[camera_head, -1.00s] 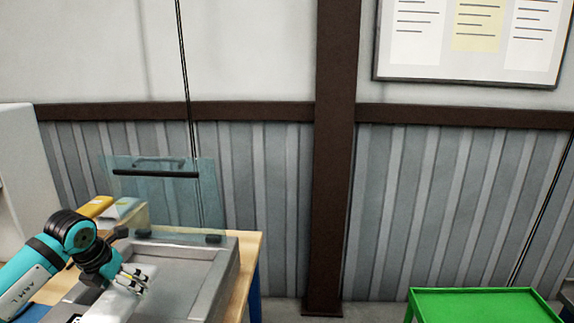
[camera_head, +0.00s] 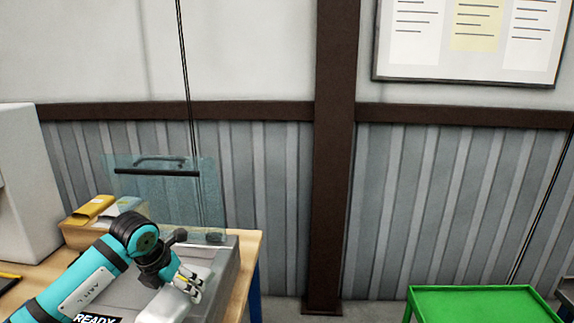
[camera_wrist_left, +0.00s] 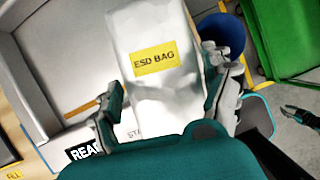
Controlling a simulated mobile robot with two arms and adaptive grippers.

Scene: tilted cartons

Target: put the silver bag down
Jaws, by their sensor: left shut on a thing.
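The silver bag (camera_wrist_left: 160,95) has a yellow ESD BAG label and fills the middle of the left wrist view. My left gripper (camera_head: 188,283) is shut on it, with one finger on each side of the bag in the wrist view. In the head view the bag (camera_head: 168,306) shows as a pale shape below the gripper, over the front right of a grey machine (camera_head: 222,275). I cannot tell whether the bag touches the machine. My right gripper (camera_wrist_left: 298,114) shows small and dark at the right of the wrist view; its opening is unclear.
The machine's clear lid (camera_head: 150,190) stands raised behind its grey tray. It sits on a wooden table (camera_head: 250,250) with a READY display (camera_head: 97,319) in front. A green cart (camera_head: 480,305) stands at right. A blue round bin (camera_wrist_left: 222,34) shows beyond the bag.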

